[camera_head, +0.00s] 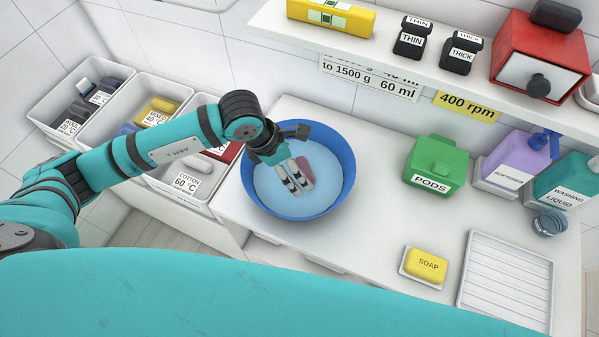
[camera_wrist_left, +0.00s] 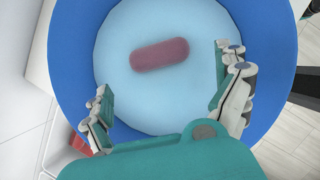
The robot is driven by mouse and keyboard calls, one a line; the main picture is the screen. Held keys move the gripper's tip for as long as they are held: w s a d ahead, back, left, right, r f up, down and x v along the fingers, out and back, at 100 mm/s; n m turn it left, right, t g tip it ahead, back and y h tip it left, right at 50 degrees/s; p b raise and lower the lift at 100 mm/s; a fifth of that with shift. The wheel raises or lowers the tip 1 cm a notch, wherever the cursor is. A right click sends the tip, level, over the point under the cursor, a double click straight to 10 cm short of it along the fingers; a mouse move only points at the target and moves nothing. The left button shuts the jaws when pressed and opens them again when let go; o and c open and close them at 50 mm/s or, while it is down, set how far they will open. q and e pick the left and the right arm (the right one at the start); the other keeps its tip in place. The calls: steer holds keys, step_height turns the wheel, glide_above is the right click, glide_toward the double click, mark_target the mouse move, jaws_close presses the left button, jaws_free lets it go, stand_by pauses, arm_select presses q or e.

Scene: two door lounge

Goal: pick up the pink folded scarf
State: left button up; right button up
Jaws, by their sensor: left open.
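The pink folded scarf (camera_head: 307,166) lies in the blue basin (camera_head: 345,185), on its pale blue inside. It is a dark pink roll with rounded ends, partly hidden by my fingers in the head view and fully seen in the left wrist view (camera_wrist_left: 160,54). My left gripper (camera_head: 297,180) is over the basin, pointing down into it. Its fingers are open and empty, spread on either side in the left wrist view (camera_wrist_left: 165,82). The scarf appears beyond the fingertips, apart from them. My right gripper is not seen.
Sorting bins (camera_head: 100,128) with folded cloths stand at the left. A green pods box (camera_head: 436,165), a soap dish (camera_head: 427,264), a white ribbed tray (camera_head: 507,280) and bottles (camera_head: 520,160) are at the right. A shelf (camera_head: 400,72) overhangs the back.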

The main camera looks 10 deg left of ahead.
arm_select(q)
steer(key=shift+x, duration=1.45)
steer(key=shift+d+r, duration=0.1)
steer(key=c, duration=1.2)
